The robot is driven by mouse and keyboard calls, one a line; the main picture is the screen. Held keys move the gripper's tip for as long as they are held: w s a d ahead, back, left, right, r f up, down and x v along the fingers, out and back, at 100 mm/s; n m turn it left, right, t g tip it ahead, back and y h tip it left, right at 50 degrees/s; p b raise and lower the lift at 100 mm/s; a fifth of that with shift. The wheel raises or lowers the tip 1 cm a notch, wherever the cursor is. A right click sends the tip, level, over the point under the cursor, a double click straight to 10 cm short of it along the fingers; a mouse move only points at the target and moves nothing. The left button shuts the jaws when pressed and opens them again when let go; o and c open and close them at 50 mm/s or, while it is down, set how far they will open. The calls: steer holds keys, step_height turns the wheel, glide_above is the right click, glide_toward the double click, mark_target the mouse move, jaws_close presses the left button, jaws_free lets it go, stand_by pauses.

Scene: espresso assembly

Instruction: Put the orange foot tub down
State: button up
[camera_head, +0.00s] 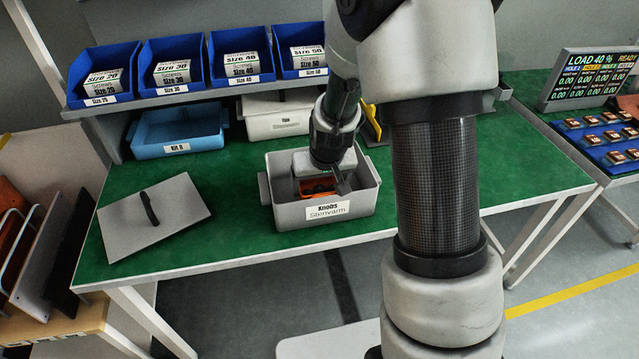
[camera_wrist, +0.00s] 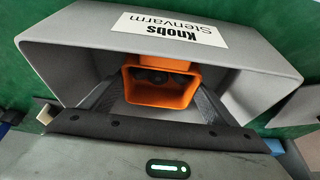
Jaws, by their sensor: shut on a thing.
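The orange foot tub (camera_head: 318,186) is inside the grey bin labelled "Knobs Stenvarm" (camera_head: 290,211) on the green bench. My gripper (camera_head: 340,184) reaches down into this bin and is shut on the tub. In the wrist view the orange tub (camera_wrist: 160,98) sits between my two dark fingers, with small dark round things inside it. The grey bin's labelled wall (camera_wrist: 100,40) is beyond it. The tub's underside is hidden, so I cannot tell whether it touches the bin's floor.
A grey lid (camera_head: 175,222) with a black handle lies on the bench (camera_head: 245,168) at left. A blue "Kit" bin (camera_head: 178,138) and a white bin (camera_head: 268,120) stand behind. Several blue screw bins (camera_head: 173,75) line the shelf above. Green bench between lid and grey bin is clear.

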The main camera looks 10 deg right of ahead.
steer(key=shift+f, duration=0.3)
steer(key=o, duration=1.7)
steer(key=shift+c, duration=0.2)
steer(key=shift+r, duration=0.2)
steer(key=shift+p+v, duration=2.8)
steer(key=shift+v, duration=1.6)
